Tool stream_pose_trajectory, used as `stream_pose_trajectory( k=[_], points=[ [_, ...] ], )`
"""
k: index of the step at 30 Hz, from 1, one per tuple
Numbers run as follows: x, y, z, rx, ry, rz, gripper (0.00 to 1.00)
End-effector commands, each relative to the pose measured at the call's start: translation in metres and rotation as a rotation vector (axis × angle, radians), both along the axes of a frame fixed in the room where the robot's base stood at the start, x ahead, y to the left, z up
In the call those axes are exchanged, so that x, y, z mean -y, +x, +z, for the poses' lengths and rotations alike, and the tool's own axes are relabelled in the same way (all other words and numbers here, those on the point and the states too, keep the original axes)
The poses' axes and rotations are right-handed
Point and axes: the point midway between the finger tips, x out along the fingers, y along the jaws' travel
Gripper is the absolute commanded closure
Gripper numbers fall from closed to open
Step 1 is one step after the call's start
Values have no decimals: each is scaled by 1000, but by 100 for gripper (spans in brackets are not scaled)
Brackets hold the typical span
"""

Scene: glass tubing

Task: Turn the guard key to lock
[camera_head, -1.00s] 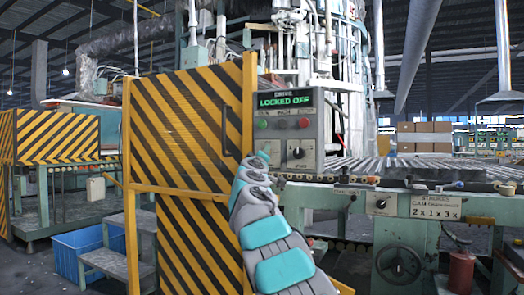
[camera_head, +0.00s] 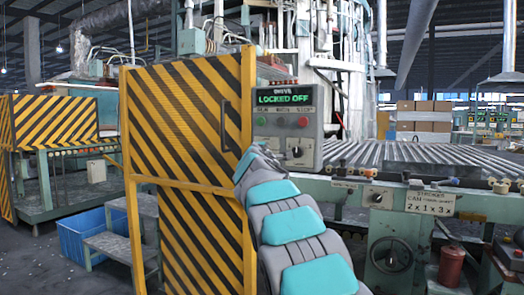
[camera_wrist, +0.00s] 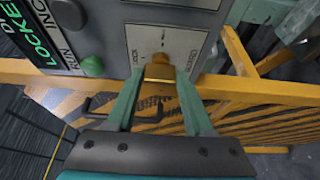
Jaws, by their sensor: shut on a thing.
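The guard key (camera_wrist: 159,70) is a brass-coloured piece at the lower part of a pale label plate (camera_wrist: 165,40) with a LOCK mark. My gripper (camera_wrist: 158,80) is shut on the key in the wrist view, its two green fingers on either side of it. The drive panel (camera_head: 312,125) is a grey box whose green display (camera_head: 284,98) reads LOCKED OFF. In the head view the key and my fingertips are hidden by my own arm. The key's exact angle is hard to tell.
A yellow-and-black striped guard door (camera_head: 185,140) with a dark handle stands left of the panel. A roller conveyor (camera_head: 430,155) runs to the right. A blue crate (camera_head: 82,235) and grey steps (camera_head: 120,245) are at the left. The panel also has a red button (camera_head: 303,121) and a black knob (camera_head: 296,152).

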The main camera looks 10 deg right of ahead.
Motion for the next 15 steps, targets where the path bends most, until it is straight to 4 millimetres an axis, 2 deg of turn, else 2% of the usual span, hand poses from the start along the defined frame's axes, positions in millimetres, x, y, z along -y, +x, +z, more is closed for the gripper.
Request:
stream_pose_trajectory(
  k=[14, 15],
  points=[
    [-2, 0, 0, -9, -14, 2, 100],
    [-2, 0, 0, -9, -14, 2, 45]
  ],
)
